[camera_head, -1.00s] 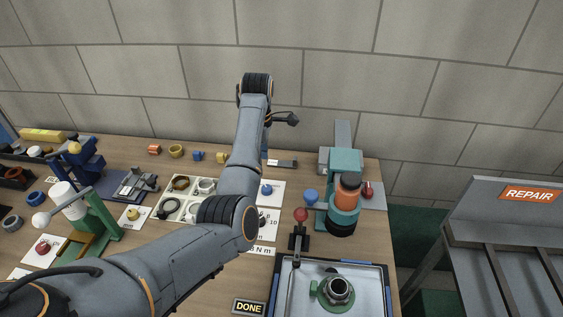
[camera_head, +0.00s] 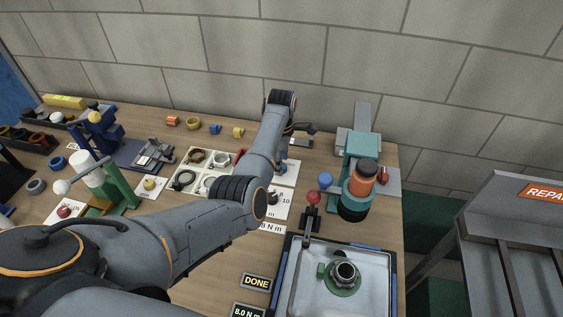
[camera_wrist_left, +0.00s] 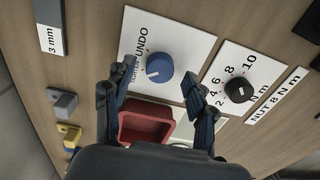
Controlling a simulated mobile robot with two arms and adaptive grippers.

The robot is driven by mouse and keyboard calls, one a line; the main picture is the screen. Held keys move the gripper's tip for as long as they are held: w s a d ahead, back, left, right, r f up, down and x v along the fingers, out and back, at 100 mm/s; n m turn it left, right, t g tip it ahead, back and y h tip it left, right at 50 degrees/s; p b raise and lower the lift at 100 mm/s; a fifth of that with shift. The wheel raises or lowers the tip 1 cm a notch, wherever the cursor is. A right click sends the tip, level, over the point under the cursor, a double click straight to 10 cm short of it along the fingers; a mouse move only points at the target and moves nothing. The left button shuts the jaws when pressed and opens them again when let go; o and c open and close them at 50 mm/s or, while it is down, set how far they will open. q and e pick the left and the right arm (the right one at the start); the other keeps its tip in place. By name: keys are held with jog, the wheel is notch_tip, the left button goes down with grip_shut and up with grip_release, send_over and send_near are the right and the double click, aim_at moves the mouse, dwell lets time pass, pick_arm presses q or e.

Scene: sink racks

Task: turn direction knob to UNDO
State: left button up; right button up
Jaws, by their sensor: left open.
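The direction knob (camera_wrist_left: 159,67) is a round blue knob with a white pointer mark, on a white plate (camera_wrist_left: 185,40). Its mark points left in the left wrist view, toward a small label partly covered by a finger; the word UNDO (camera_wrist_left: 141,40) stands to the upper left. In the head view the blue knob (camera_head: 284,169) is partly hidden behind my arm. My left gripper (camera_wrist_left: 161,80) is open and empty, its fingertips on either side of the knob in the picture; I cannot tell whether they touch it. My right gripper is out of view.
A black dial (camera_wrist_left: 238,90) with numbers sits close to the right finger. A red bin (camera_wrist_left: 147,127) lies below the knob plate in the wrist view. A teal machine (camera_head: 361,150) and a metal tray (camera_head: 300,290) stand to the right of my arm.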

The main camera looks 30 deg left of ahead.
pick_arm(q)
jog(key=shift+f, duration=0.55)
jog(key=c, duration=1.2)
jog(key=shift+o, duration=0.2)
